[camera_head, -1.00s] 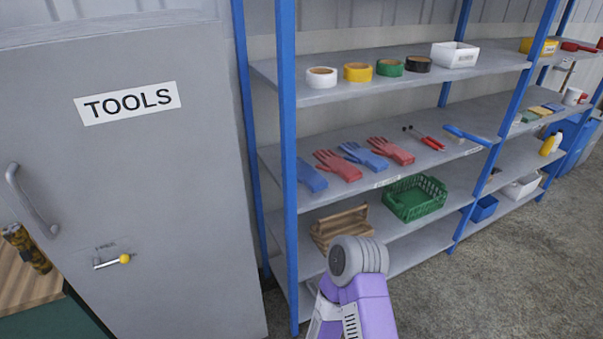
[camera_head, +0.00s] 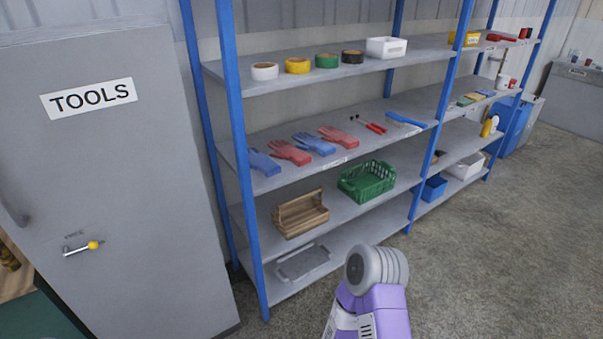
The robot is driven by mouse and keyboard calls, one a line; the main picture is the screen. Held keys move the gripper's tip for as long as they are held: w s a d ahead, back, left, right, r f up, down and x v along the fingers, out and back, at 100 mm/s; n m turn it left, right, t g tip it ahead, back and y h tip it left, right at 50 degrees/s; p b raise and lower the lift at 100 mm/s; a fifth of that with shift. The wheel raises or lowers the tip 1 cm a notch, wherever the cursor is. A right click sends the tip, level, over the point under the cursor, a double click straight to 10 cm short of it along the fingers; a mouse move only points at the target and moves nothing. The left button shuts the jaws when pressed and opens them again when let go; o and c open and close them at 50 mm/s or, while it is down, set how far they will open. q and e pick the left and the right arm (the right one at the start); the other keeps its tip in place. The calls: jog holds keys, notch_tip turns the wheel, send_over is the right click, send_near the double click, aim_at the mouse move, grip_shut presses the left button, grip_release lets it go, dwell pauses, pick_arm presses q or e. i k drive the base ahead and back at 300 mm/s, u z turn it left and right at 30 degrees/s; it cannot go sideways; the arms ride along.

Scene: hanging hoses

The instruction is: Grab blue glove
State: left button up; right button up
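Two blue gloves lie on the middle shelf of the blue-posted rack. One blue glove (camera_head: 264,163) is at the shelf's left end, close to the front post. The other blue glove (camera_head: 315,144) lies between two red gloves (camera_head: 291,153) and (camera_head: 339,136). All lie flat, with nothing on top of them. A purple and grey arm link of mine shows at the bottom, in front of the lower shelves and apart from the gloves. Neither of my grippers can be seen.
The shelf rack (camera_head: 251,200) has blue posts in front of its shelves. A green crate (camera_head: 366,181) and a wooden tool carrier (camera_head: 300,213) stand below the gloves. A grey tools cabinet (camera_head: 110,190) stands at left. The floor (camera_head: 480,260) at right is clear.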

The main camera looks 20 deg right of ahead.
aim_at(258, 161)
jog(key=z, duration=0.2)
jog(key=k, duration=0.65)
jog(key=z, duration=1.15)
jog(key=i, duration=1.05)
jog(key=u, duration=0.85)
jog(key=i, duration=0.7)
jog(key=u, duration=0.8)
